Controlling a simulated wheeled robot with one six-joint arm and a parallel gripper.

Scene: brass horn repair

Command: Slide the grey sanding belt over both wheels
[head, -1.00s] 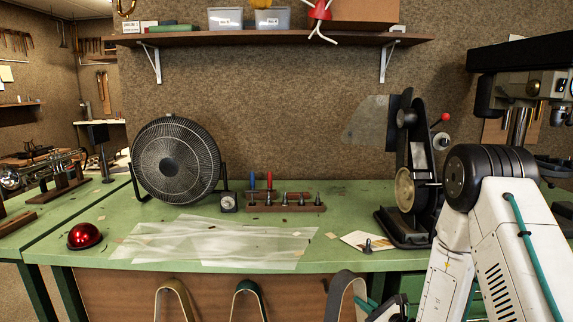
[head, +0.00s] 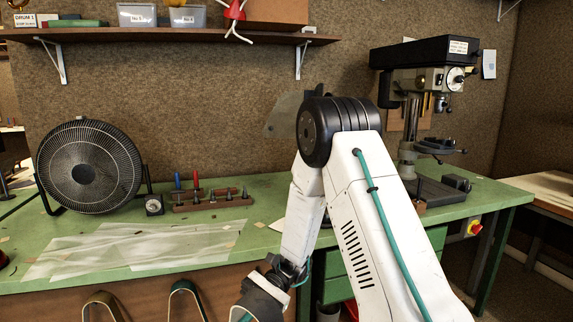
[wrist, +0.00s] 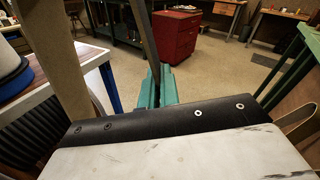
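The grey sanding belt (head: 262,298) hangs as a loop below the bench front at lower middle of the head view, its lower part out of frame. My gripper (wrist: 157,88) shows teal fingers close together in the wrist view, with a thin grey-brown strip (wrist: 143,35), seen edge-on, running up from between them. It looks shut on one side of the belt. In the head view my wrist is right beside the belt. The belt sander is almost wholly hidden behind my arm; only its clear guard (head: 283,117) shows, and neither wheel is visible.
Two other belts, one tan (head: 100,300) and one green-edged (head: 184,290), hang to the left. A red cabinet (wrist: 172,36) stands across the floor.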

